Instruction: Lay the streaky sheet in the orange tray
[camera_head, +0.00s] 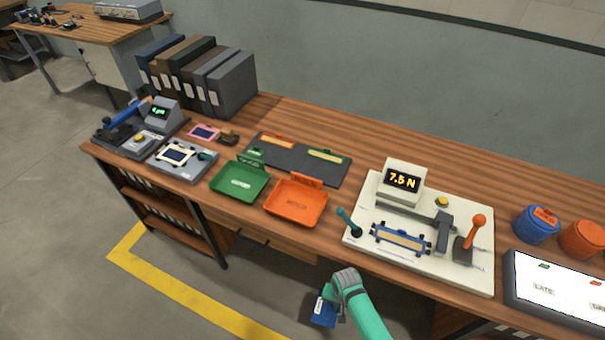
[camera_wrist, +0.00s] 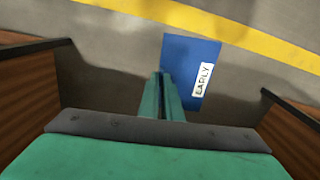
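The orange tray (camera_head: 314,214) sits on the bench at the middle, with an upright orange plate at its back; its lettering is too small to read. No sheet shows in it. My gripper (camera_head: 335,296) is in front of the bench, below its top. In the wrist view, my gripper (camera_wrist: 162,86) has its green fingers together on the edge of a blue sheet (camera_wrist: 186,55) with a white label reading "EARLY". The blue sheet (camera_head: 322,312) hangs over the floor in the head view. No streaks can be made out on it.
A green tray (camera_head: 262,188) stands left of the orange one. A dark mat (camera_head: 290,161) lies behind. A pale tester (camera_head: 365,250) reading 7.5 N stands right, then blue and orange tubs (camera_head: 538,228) and a lit panel (camera_head: 560,290). Binders (camera_head: 230,85) stand back left.

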